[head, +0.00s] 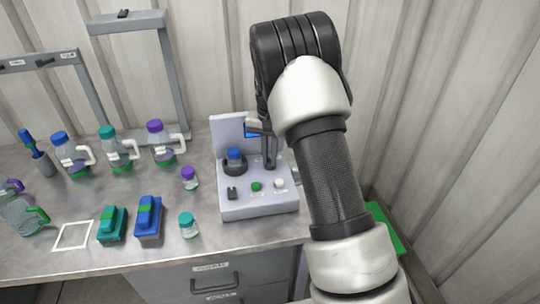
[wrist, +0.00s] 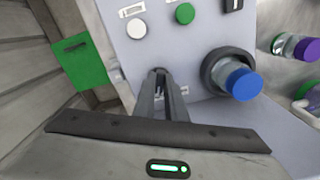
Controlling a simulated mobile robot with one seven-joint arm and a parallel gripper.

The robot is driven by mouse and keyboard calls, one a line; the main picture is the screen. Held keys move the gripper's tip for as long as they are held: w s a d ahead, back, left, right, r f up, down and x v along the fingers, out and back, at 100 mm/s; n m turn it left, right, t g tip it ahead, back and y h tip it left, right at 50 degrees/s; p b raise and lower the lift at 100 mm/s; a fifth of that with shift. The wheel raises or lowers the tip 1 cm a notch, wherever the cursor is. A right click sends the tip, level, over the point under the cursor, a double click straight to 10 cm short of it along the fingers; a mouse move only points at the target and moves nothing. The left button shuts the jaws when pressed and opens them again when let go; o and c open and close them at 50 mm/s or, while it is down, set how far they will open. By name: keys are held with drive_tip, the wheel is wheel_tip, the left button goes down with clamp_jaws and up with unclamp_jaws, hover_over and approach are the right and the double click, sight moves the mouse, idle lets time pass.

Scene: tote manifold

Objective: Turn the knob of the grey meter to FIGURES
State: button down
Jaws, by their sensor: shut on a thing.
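The grey meter (head: 262,208) is a light grey box with an upright back panel, standing on the bench. It also fills the middle of the wrist view (wrist: 120,65). My gripper (head: 269,165) points down at the right part of its top, and its fingers (wrist: 160,76) are close together there. They are shut on the knob, which they hide almost wholly. I cannot read the knob's pointer or any FIGURES mark. A blue-capped bottle (head: 234,154) sits in a dark ring left of my gripper; it is to the right in the wrist view (wrist: 240,84).
A green button (head: 256,187), a white button (head: 279,183) and a black switch (head: 232,192) are on the meter's front. A purple-capped bottle (head: 189,179) and a teal-capped jar (head: 187,225) stand to its left. A corrugated wall (head: 440,110) is close on the right.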

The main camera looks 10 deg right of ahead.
sight(270, 161)
drive_tip(key=shift+s+m, duration=0.1)
drive_tip(key=shift+m, duration=0.5)
drive_tip(key=c, duration=1.8)
unclamp_jaws()
drive_tip(key=shift+r, duration=0.1)
wheel_tip(270, 161, up, 17)
drive_tip(key=p, duration=0.1)
drive_tip(key=shift+r, duration=0.15)
